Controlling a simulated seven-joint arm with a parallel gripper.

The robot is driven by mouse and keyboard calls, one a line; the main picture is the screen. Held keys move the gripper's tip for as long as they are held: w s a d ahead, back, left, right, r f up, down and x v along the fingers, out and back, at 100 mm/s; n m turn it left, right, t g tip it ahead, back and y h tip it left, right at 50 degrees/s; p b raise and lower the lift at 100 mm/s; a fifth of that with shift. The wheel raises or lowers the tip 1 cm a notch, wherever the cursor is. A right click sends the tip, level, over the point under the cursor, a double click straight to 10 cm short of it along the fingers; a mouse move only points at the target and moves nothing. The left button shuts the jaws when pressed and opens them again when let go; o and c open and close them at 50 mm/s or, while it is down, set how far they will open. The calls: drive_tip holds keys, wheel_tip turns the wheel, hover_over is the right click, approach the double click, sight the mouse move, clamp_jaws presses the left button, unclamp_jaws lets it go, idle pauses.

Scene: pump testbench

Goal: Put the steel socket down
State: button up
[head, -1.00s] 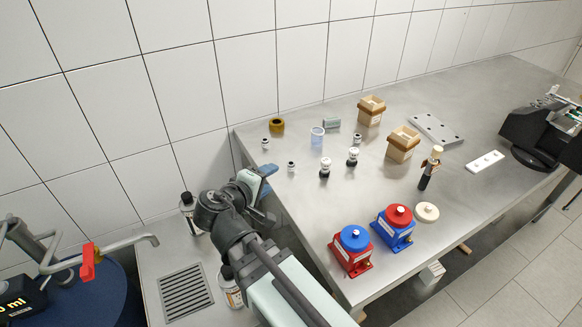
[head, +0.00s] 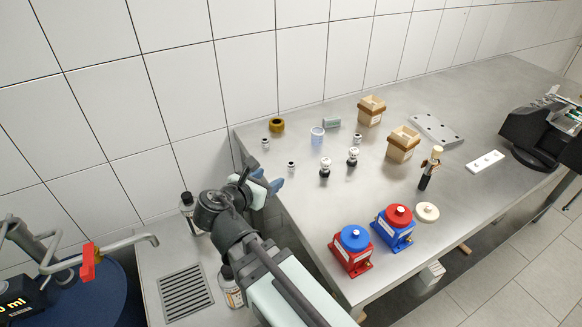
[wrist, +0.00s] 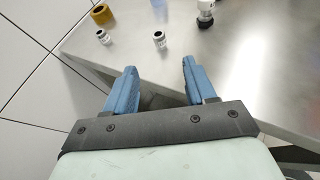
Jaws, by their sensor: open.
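My gripper (head: 268,180) is at the left edge of the table, open, with its two blue fingers apart. In the wrist view nothing is between the fingertips (wrist: 160,68). A small steel socket (head: 291,166) stands upright on the table just beyond my gripper and apart from it. It also shows in the wrist view (wrist: 159,38), ahead of the gap between the fingers. Two similar small metal parts stand on the table, one farther left (head: 265,143) and one farther back (head: 357,138). I cannot tell for sure which of these the task names.
Two black-and-white fittings (head: 325,168) stand right of the socket. Red and blue pump units (head: 352,250) stand at the front edge. The table between them and the fittings is clear.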

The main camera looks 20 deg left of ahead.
sight(289, 165)
drive_tip(key=shift+n, duration=0.4)
drive_tip(key=x, duration=0.8)
drive_tip(key=shift+w+d+f, duration=0.1)
drive_tip(key=shift+w+d, duration=0.05)
drive_tip(key=shift+w, duration=0.2)
drive_tip(key=shift+r+x, duration=0.2)
drive_tip(key=shift+x, duration=2.4)
clamp_jaws()
